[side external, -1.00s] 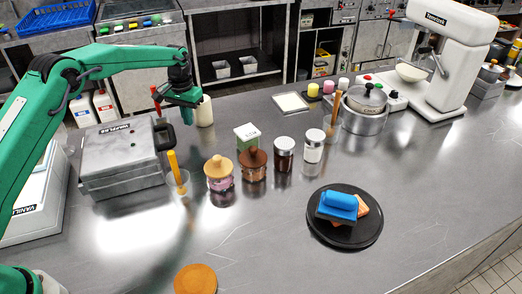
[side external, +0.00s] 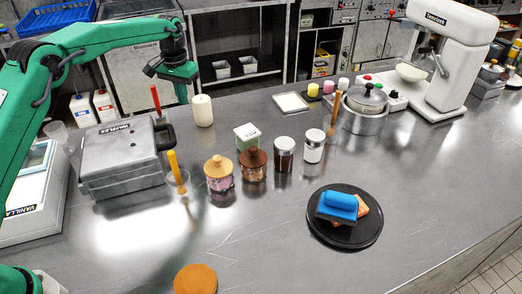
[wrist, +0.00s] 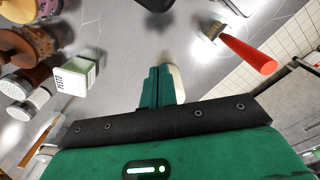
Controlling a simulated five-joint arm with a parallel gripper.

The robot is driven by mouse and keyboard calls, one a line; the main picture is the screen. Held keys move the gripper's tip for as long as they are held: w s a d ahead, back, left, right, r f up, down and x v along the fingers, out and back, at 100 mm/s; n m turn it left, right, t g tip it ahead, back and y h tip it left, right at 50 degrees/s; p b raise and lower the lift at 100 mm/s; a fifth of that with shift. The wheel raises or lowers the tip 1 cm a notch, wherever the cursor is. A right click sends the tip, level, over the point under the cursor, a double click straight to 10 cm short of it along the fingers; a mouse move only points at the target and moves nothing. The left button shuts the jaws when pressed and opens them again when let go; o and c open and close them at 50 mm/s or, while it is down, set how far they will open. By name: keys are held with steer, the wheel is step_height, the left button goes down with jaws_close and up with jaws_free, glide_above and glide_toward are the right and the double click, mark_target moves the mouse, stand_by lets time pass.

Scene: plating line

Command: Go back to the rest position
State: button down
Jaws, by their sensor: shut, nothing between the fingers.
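My gripper (side external: 181,92) is at the end of my green arm, raised above the back of the steel counter (side external: 240,240). In the side view it hangs to the right of and above the waffle maker (side external: 125,155), left of the white cylinder (side external: 202,110). In the wrist view my gripper's green fingers (wrist: 162,86) are together with nothing held between them. The white cylinder (wrist: 176,82) shows partly behind the fingers there.
A red-handled tool (wrist: 245,52) stands near the waffle maker. Several jars, one a pink jar (side external: 218,175), stand mid-counter with a pesto box (side external: 247,138). A white mixer (side external: 450,50) stands at the back right. The front middle is mostly clear.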

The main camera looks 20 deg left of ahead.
steer(key=s+r+t, duration=0.3)
steer(key=s+r, duration=1.3)
steer(key=s, duration=0.2)
steer(key=s+f+t, duration=0.1)
steer(key=s+f, duration=0.1)
steer(key=s, duration=0.8)
steer(key=s+d+f+t, duration=0.1)
steer(key=s+f, duration=0.1)
steer(key=s, duration=0.9)
steer(key=shift+s+d, duration=0.15)
steer(key=shift+s, duration=0.15)
